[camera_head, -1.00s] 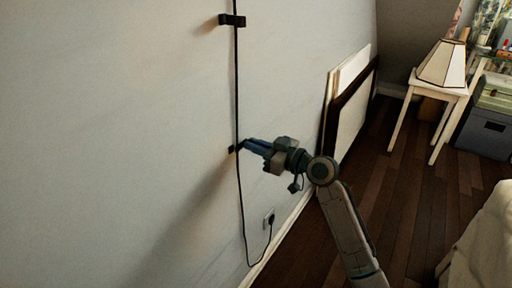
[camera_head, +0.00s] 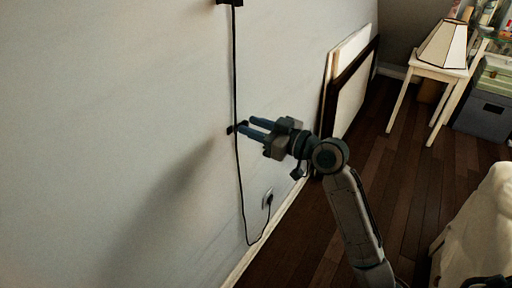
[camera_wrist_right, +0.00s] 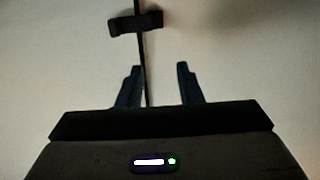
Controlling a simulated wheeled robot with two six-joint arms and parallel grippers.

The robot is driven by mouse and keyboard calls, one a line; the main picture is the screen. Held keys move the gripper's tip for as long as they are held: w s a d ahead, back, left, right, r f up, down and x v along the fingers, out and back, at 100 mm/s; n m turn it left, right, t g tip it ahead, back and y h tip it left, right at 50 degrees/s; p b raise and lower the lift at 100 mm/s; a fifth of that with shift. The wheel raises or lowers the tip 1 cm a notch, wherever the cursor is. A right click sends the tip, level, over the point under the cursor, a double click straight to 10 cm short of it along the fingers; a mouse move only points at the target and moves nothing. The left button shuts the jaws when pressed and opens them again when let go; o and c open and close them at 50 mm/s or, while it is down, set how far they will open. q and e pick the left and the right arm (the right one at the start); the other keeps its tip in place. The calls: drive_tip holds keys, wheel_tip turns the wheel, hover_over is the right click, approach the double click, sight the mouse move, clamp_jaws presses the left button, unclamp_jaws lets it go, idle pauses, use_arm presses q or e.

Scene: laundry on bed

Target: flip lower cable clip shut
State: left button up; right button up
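The lower cable clip (camera_head: 231,130) is a small black piece on the wall, partly hidden behind my right gripper's fingertips in the head view. In the right wrist view the black clip (camera_wrist_right: 123,25) lies across the cable, ahead of the fingers; I cannot tell whether its flap is latched. The thin black cable (camera_head: 240,185) runs down the wall through it. My right gripper (camera_head: 243,128) is open, its two blue fingers pointing at the wall close to the clip. In the right wrist view the gripper (camera_wrist_right: 158,68) is empty, with the cable behind its left finger. My left gripper is not in view.
The upper cable clip (camera_head: 230,2) is at the top picture edge. The cable ends at a wall socket (camera_head: 267,198). Framed panels (camera_head: 350,90) lean on the wall at right. A white table (camera_head: 440,72) with a lamp (camera_head: 444,43) and a bed (camera_head: 480,235) stand farther right.

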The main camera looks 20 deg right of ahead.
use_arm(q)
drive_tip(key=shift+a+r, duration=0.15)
use_arm(e)
drive_tip(key=s+a, duration=0.3)
drive_tip(key=s, duration=0.6)
drive_tip(key=shift+s+r, duration=0.25)
drive_tip(key=shift+r, duration=0.2)
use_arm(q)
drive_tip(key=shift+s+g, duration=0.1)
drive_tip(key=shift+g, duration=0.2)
